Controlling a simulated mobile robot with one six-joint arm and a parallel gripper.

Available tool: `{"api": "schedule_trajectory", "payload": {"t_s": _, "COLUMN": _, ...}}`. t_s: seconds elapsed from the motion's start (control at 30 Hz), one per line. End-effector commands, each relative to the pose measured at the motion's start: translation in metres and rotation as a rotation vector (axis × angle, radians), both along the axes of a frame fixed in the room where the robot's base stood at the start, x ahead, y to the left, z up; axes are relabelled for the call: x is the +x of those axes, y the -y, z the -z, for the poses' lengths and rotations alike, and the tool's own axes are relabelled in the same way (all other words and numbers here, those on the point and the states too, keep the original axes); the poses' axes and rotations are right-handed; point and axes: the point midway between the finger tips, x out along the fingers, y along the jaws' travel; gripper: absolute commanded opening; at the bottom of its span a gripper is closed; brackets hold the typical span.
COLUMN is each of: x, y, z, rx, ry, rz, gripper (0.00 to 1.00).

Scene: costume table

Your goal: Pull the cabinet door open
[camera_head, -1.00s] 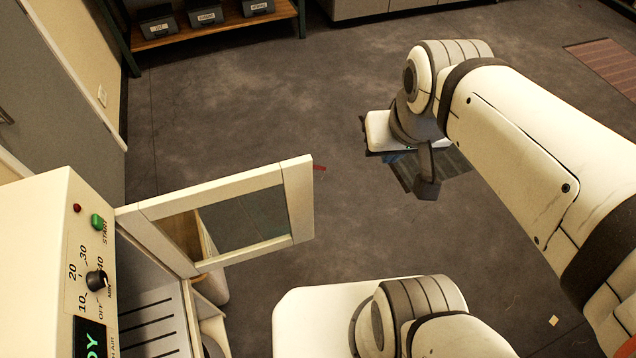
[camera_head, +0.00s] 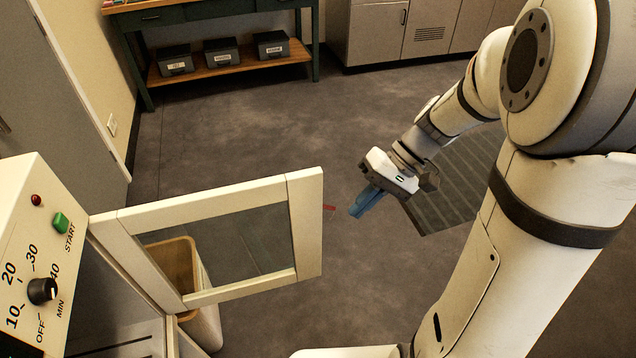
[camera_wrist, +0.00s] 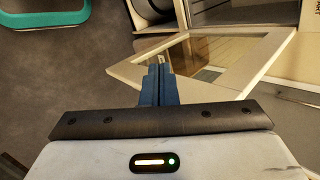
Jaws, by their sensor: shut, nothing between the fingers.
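The cabinet door (camera_head: 305,225) is a cream frame with a glass pane. In the head view it stands swung out from the cream cabinet (camera_head: 85,325), and part of the inside with dark slots shows behind it. My gripper (camera_head: 358,210) has blue fingers and is shut and empty, to the right of the door's free edge in the head view. In the wrist view, the blue fingers (camera_wrist: 159,72) overlap the near edge of the door (camera_wrist: 265,72); I cannot tell whether they touch it.
The cabinet's panel has a black dial (camera_head: 42,291) and a green start button (camera_head: 61,223). A wooden-rimmed bin (camera_head: 207,325) stands behind the door. A shelf bench (camera_head: 215,70) with grey boxes is at the back. Open floor (camera_head: 250,135) lies between.

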Motion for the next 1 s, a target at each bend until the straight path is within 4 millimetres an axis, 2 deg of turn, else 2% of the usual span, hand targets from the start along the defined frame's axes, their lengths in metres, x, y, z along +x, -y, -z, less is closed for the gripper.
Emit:
{"api": "schedule_trajectory", "payload": {"t_s": 0.03, "x": 0.012, "y": -0.001, "z": 0.037, "rx": 0.077, "ry": -0.032, "rz": 0.008, "gripper": 0.0}}
{"api": "schedule_trajectory", "payload": {"t_s": 0.27, "x": 0.066, "y": -0.002, "z": 0.13, "rx": 0.443, "ry": -0.054, "rz": 0.074, "gripper": 0.0}}
{"api": "schedule_trajectory", "payload": {"t_s": 0.4, "x": 0.097, "y": 0.007, "z": 0.187, "rx": 0.641, "ry": -0.012, "rz": 0.149, "gripper": 0.0}}
{"api": "schedule_trajectory", "payload": {"t_s": 0.5, "x": 0.114, "y": 0.015, "z": 0.22, "rx": 0.746, "ry": 0.031, "rz": 0.206, "gripper": 0.0}}
{"api": "schedule_trajectory", "payload": {"t_s": 0.6, "x": 0.126, "y": 0.022, "z": 0.244, "rx": 0.816, "ry": 0.07, "rz": 0.253, "gripper": 0.0}}
{"api": "schedule_trajectory", "payload": {"t_s": 0.7, "x": 0.132, "y": 0.026, "z": 0.257, "rx": 0.857, "ry": 0.097, "rz": 0.28, "gripper": 0.0}}
{"api": "schedule_trajectory", "payload": {"t_s": 0.87, "x": 0.136, "y": 0.021, "z": 0.261, "rx": 0.877, "ry": 0.112, "rz": 0.293, "gripper": 0.0}}
{"api": "schedule_trajectory", "payload": {"t_s": 1.0, "x": 0.137, "y": -0.001, "z": 0.26, "rx": 0.876, "ry": 0.11, "rz": 0.291, "gripper": 0.0}}
